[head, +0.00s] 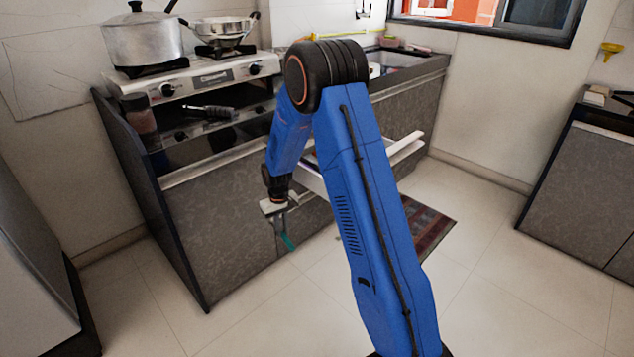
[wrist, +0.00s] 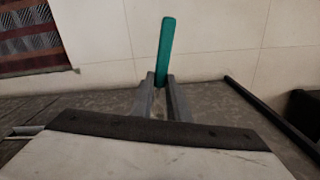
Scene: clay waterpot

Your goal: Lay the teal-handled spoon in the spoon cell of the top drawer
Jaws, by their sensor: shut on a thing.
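My gripper (head: 279,221) hangs low in front of the grey counter front, at the left side of the open drawer. In the wrist view its two fingers (wrist: 164,98) are closed on the teal-handled spoon (wrist: 165,45). The teal handle sticks out beyond the fingertips. In the head view the spoon's teal handle (head: 288,242) points down below the fingers. The spoon's bowl cannot be made out. The top drawer (head: 405,148) is pulled out, with its pale front edge showing right of my arm. My blue arm hides most of its inside, and the spoon cell is not visible.
A two-burner stove (head: 190,80) carries a large pot (head: 142,40) and a pan (head: 222,28). A striped mat (head: 428,228) lies on the floor right of my arm. Another counter (head: 590,190) stands at the right. The tiled floor between is clear.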

